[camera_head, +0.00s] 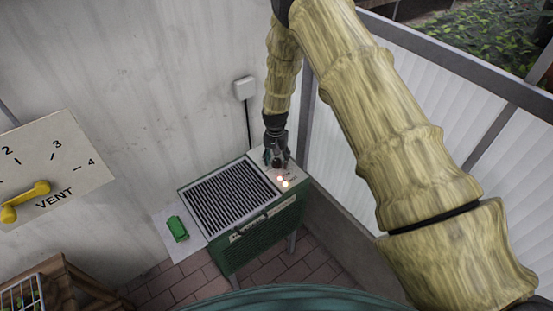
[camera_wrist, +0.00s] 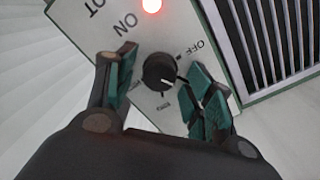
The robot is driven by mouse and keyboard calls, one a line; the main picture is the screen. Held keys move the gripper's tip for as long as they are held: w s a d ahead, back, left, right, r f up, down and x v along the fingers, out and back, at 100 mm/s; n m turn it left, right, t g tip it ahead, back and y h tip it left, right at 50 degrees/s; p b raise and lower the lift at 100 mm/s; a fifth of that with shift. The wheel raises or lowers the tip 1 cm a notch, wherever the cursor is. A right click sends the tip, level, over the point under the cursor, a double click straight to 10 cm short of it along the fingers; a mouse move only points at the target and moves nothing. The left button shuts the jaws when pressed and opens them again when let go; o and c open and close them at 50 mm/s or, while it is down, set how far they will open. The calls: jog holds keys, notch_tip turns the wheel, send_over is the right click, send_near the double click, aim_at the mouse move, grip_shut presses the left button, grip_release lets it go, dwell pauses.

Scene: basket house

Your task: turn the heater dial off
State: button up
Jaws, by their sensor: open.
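The heater (camera_head: 250,240) is a green box with a dark slatted grille on top, standing by the wall corner. A pale control panel lies at its right end. In the wrist view the black round dial (camera_wrist: 160,72) sits on this panel (camera_wrist: 90,22), with "OFF" at its upper right and "ON" at its upper left. Contact cannot be told.
A white wall box (camera_head: 244,88) with a cable is behind the heater. A vent panel (camera_head: 80,150) with a yellow lever (camera_head: 25,203) is at left. A green object (camera_head: 177,228) lies on a white surface left of the grille. A translucent panelled barrier (camera_head: 340,130) stands close at right.

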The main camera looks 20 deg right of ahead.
jog(key=shift+c, duration=0.4)
jog(key=c, duration=1)
jog(key=shift+o, duration=0.2)
jog(key=shift+f+n+b, duration=0.1)
jog(key=shift+n+b, duration=0.6)
jog(key=shift+n, duration=0.3)
jog(key=n+b, duration=0.1)
jog(key=n, duration=0.2)
jog(key=shift+n+b, duration=0.3)
jog(key=n+b, duration=0.1)
jog(key=n, duration=0.5)
jog(key=shift+b, duration=0.3)
jog(key=shift+n, duration=0.3)
